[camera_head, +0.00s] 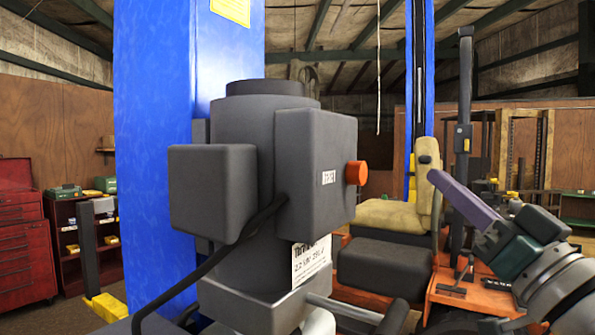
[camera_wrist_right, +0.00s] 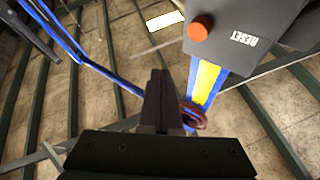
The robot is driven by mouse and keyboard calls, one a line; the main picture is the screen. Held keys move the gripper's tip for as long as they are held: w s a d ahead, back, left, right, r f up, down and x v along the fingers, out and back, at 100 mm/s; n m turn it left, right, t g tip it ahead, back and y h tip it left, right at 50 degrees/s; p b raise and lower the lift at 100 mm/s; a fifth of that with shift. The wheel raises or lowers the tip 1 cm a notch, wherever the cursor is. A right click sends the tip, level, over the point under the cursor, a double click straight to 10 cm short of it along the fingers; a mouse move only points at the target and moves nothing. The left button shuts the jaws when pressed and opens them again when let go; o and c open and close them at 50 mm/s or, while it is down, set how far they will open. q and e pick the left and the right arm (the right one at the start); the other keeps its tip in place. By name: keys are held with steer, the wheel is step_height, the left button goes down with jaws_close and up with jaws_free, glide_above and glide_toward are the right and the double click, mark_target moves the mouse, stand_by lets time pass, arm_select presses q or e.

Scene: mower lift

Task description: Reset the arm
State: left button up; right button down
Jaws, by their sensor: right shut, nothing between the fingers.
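My right gripper (camera_head: 434,177) is shut and empty, at the right of the head view, with its fingers pointing up and left. A grey motor unit (camera_head: 235,140) is mounted on a blue lift post (camera_head: 150,150). Its box (camera_head: 318,200) carries a RESET label and an orange-red button (camera_head: 356,173) on the right side. The fingertips are apart from the button, to its right. In the right wrist view the shut fingers (camera_wrist_right: 158,75) show at the centre, with the red button (camera_wrist_right: 201,28) above and right of them. My left gripper is out of view.
An orange mower with a tan seat (camera_head: 395,217) stands behind the motor unit, close to my right arm. A black cable (camera_head: 215,262) hangs from the unit. A red tool chest (camera_head: 20,235) and a shelf (camera_head: 75,235) stand at the left.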

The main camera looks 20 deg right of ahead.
stand_by(0.4)
steer(key=s+a+f+n+g+p, duration=0.1)
steer(key=s+a+f+g+p, duration=0.15)
steer(key=a+f+g, duration=0.35)
steer(key=s+a+f+n+g+p, duration=0.1)
steer(key=s+f+g+p, duration=0.1)
steer(key=s+f+g, duration=0.45)
steer(key=s+a+f+n+g+p, duration=0.1)
steer(key=s+a+f+g, duration=0.1)
steer(key=s, duration=0.6)
steer(key=s+a+f+n+g+h, duration=0.1)
steer(key=s+f+g, duration=0.3)
steer(key=s, duration=0.4)
steer(key=shift+a+f+g+p, duration=0.2)
steer(key=shift+a+g+p, duration=0.2)
steer(key=shift+g, duration=0.35)
